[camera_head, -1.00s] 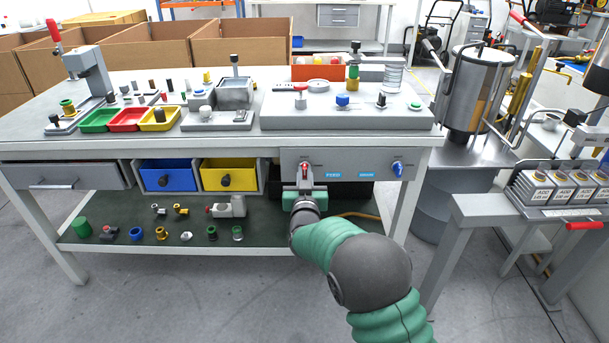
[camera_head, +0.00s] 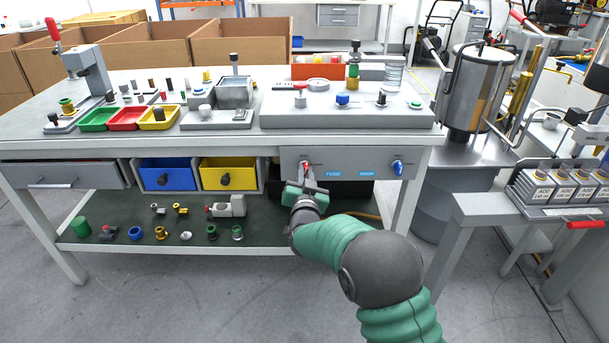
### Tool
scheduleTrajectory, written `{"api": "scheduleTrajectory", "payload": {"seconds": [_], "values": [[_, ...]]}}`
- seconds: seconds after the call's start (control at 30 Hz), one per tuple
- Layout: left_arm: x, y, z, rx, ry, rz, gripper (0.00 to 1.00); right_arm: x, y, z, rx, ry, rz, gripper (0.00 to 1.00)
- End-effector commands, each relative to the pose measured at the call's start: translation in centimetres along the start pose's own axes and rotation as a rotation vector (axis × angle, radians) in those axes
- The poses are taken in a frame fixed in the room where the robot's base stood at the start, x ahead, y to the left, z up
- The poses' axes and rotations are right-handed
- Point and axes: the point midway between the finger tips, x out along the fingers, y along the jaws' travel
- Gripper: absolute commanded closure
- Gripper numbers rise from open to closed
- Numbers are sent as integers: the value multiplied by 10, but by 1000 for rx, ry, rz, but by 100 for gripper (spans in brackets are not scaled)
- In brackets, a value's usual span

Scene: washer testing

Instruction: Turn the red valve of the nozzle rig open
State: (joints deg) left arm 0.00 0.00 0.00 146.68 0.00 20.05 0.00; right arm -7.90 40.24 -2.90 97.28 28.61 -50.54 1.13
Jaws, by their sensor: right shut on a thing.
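The red valve (camera_head: 306,166) sits on the grey front panel (camera_head: 345,155) under the table's edge, left of a blue knob (camera_head: 398,167). My right gripper (camera_head: 307,181) is shut on the red valve from below and in front. Its green-and-grey body is tilted, with the right end lower. The fingers hide the lower part of the valve. The grey nozzle rig base (camera_head: 345,118) stands on the tabletop above the panel. My left gripper is out of view.
A yellow drawer (camera_head: 228,175) and a blue drawer (camera_head: 167,176) are left of the panel. Several small fittings lie on the dark lower shelf (camera_head: 120,215). A metal tank (camera_head: 476,85) stands to the right. The floor in front is clear.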

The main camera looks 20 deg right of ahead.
Motion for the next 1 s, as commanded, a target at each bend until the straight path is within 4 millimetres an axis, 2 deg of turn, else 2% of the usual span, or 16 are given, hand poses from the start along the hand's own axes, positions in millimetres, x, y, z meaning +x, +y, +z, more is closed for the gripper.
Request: {"api": "scheduleTrajectory", "payload": {"seconds": [1.0], "values": [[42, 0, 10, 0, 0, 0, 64, 0, 6, 6, 956, -1, 6, 100]]}}
